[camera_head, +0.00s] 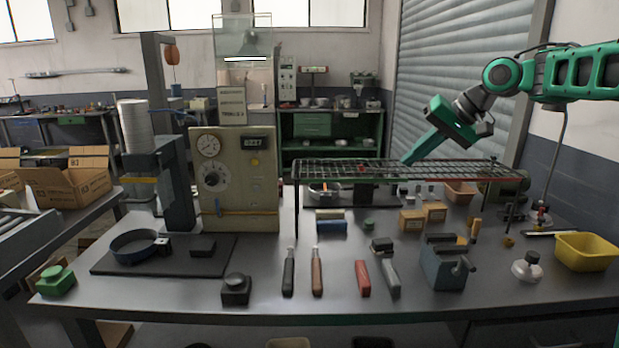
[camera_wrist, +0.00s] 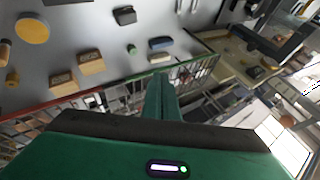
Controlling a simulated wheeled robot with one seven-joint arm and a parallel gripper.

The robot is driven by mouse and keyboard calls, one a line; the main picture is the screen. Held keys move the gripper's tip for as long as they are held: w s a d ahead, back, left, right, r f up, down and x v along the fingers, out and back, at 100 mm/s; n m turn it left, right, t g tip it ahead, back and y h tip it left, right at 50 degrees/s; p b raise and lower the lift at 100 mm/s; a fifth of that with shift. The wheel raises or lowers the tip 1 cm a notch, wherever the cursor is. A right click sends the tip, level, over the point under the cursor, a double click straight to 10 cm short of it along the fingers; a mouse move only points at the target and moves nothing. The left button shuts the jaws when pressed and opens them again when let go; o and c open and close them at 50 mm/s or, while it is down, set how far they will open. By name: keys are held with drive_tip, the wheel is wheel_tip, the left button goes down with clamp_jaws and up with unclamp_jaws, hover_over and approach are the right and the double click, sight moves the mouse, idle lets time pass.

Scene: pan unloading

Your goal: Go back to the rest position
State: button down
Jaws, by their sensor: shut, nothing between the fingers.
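My gripper (camera_head: 406,160) is green and points down and left above the right part of the wire rack, in the head view. In the wrist view its fingers (camera_wrist: 160,80) are together with nothing between them. The wire rack (camera_head: 335,170) stands raised over the back of the workbench (camera_head: 330,290). In the head view the fingertips look close to the rack's far edge; I cannot tell whether they touch it. A dark round pan (camera_head: 133,254) lies on a black mat (camera_head: 222,264) at the left of the bench, far from my gripper.
A beige machine with dials (camera_head: 235,190) stands left of the rack. Small boxes (camera_head: 411,220), a blue vise (camera_head: 444,268), a yellow bin (camera_head: 586,251) and several hand tools lie on the bench. A roller shutter (camera_head: 450,80) is behind my arm. The air above the rack's left part is clear.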

drive_tip(key=s+d+f+m+g+h, duration=0.1)
drive_tip(key=s+d+f, duration=0.4)
drive_tip(key=s, duration=1)
drive_tip(key=s+d+f+m+g+h, duration=0.2)
drive_tip(key=s+d+f, duration=0.3)
drive_tip(key=s+f, duration=0.4)
drive_tip(key=s+d+f+m+g+h, duration=0.2)
drive_tip(key=s+d+f, duration=0.3)
drive_tip(key=s, duration=1.5)
wheel_tip(320, 180, down, 2)
drive_tip(key=shift+s+d+f+h, duration=0.15)
drive_tip(key=shift+s+f+h, duration=0.15)
drive_tip(key=shift+h, duration=0.2)
